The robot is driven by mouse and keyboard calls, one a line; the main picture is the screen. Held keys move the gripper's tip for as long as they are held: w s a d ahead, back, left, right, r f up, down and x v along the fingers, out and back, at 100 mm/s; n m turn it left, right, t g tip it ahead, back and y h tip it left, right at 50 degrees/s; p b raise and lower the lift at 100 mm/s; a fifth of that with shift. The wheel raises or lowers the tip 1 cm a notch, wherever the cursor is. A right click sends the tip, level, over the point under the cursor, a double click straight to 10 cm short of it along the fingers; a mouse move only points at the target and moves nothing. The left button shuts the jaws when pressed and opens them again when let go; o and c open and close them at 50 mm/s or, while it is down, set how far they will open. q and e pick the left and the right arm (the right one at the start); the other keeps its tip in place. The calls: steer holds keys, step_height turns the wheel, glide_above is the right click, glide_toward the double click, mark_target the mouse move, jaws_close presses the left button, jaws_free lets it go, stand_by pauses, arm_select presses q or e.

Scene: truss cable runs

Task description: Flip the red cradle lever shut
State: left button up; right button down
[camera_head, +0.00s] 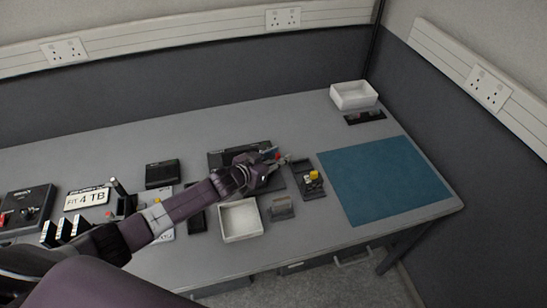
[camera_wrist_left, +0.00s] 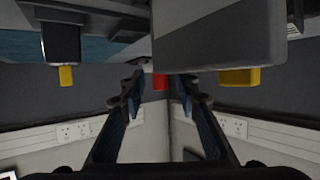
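The red cradle lever (camera_wrist_left: 160,82) shows as a small red tab in the left wrist view, between my left gripper's fingers (camera_wrist_left: 158,88). A gap shows on at least one side of it, and I cannot tell whether a finger touches it. In the head view the red bit (camera_head: 278,156) is at the right part of a dark flat unit (camera_head: 228,158), right by my left gripper (camera_head: 280,161). The gripper and forearm cover part of that unit. My left gripper's fingers are apart. The lever's angle is not clear. My right gripper is not in view.
A dark tray with a yellow knob (camera_head: 314,175) stands just right of the gripper. A white open box (camera_head: 241,236) and a grey block (camera_head: 281,208) are in front. The blue mat (camera_head: 385,180) is bare. A large grey block (camera_wrist_left: 215,35) and yellow tabs (camera_wrist_left: 240,77) are close in the wrist view.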

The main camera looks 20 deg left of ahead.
arm_select(q)
steer(key=v, duration=1.2)
steer(key=shift+s+f, duration=0.1)
steer(key=shift+f, duration=0.05)
